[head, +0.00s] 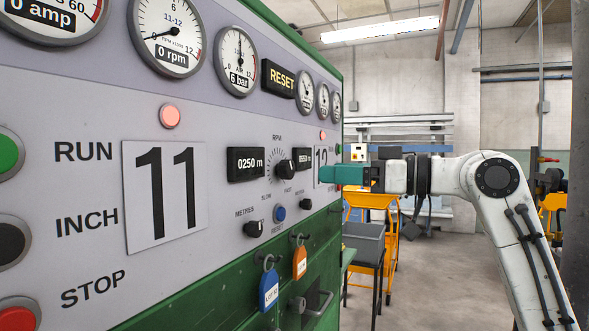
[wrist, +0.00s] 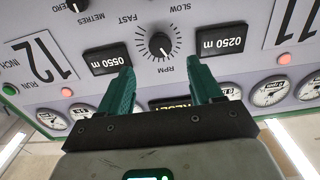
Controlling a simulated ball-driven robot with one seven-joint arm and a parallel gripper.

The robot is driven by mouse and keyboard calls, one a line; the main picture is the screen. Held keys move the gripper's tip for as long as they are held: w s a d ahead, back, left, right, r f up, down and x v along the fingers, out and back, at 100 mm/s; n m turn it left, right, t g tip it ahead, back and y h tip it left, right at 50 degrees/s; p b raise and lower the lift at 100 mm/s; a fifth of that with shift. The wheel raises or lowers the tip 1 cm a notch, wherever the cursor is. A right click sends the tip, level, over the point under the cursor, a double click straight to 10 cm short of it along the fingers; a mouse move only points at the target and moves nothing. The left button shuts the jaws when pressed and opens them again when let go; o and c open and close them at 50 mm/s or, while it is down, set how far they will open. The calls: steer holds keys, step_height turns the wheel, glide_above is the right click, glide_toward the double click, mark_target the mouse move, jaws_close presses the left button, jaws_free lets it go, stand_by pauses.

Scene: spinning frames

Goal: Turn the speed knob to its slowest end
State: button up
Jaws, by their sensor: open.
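The black speed knob (head: 286,168) sits on the grey panel under the RPM label, inside a ring of scale marks, with SLOW and FAST printed below it. In the wrist view, which is upside down, the knob (wrist: 160,45) lies just beyond and between my fingertips. I cannot read its pointer surely. My gripper (head: 322,175) has teal fingers and stands right of the knob in the head view. In the wrist view my gripper (wrist: 162,65) is open and empty, with its fingers spread apart to either side of the knob's line. It appears clear of the knob.
Displays reading 0250 m (head: 245,164) and 0550 m (wrist: 106,58) flank the knob. A smaller METRES knob (head: 253,229) and a blue RESET button (head: 279,213) are below. Hanging blue (head: 268,290) and orange (head: 299,262) tags are lower.

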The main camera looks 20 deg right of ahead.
mark_target(292, 171)
steer(key=p+x, duration=0.1)
steer(key=x, duration=0.7)
steer(key=shift+p, duration=0.4)
steer(key=shift+c, duration=0.4)
steer(key=c, duration=1)
